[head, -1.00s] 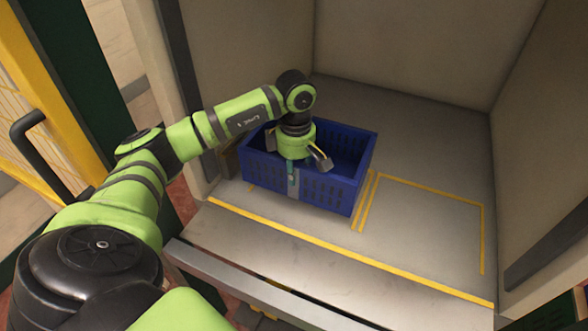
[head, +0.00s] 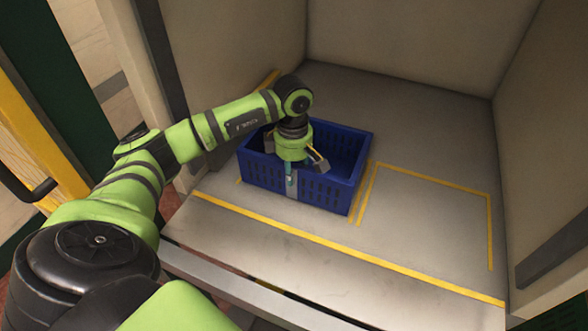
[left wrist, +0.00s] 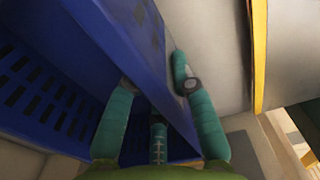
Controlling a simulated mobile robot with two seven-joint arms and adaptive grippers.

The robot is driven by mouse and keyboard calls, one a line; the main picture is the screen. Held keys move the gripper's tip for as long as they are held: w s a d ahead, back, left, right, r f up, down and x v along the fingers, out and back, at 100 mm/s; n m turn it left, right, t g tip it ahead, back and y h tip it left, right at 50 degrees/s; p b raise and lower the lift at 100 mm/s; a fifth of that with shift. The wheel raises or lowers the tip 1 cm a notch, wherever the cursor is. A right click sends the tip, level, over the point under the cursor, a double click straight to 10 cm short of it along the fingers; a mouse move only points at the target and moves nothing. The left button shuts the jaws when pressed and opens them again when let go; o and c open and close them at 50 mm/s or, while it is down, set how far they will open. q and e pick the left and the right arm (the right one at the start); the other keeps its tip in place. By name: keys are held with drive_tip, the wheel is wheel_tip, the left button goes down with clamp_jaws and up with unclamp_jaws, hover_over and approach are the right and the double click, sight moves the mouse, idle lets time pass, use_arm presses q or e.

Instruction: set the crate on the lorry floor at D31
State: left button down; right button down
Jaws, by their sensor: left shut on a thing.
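A blue plastic crate (head: 325,193) with slotted walls sits upright in the left part of the lorry floor (head: 430,205), empty as far as I see. My left gripper (head: 291,174) points down at the crate's near long wall and is shut on it. In the left wrist view its fingers (left wrist: 155,88) straddle the blue wall of the crate (left wrist: 60,60). I cannot tell whether the crate's base touches the floor or hangs just above it. No D31 label is legible. My right gripper is not in view.
A yellow outlined bay (head: 430,215) right of the crate is empty. A yellow line (head: 340,245) runs along the floor's front. Pale walls (head: 400,45) close the back and sides. A yellow post (head: 40,140) stands outside at left.

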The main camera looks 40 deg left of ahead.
use_arm(q)
drive_tip(key=shift+r, duration=0.1)
drive_tip(key=c, duration=1)
unclamp_jaws()
drive_tip(key=shift+s, duration=0.1)
wheel_tip(320, 180, up, 12)
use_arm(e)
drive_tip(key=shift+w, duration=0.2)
use_arm(q)
drive_tip(key=shift+r, duration=0.1)
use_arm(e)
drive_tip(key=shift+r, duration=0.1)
use_arm(q)
wheel_tip(320, 180, up, 9)
drive_tip(key=p, duration=0.7)
drive_tip(key=shift+p, duration=0.3)
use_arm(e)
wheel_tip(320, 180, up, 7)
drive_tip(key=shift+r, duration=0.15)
use_arm(q)
drive_tip(key=shift+f, duration=0.2)
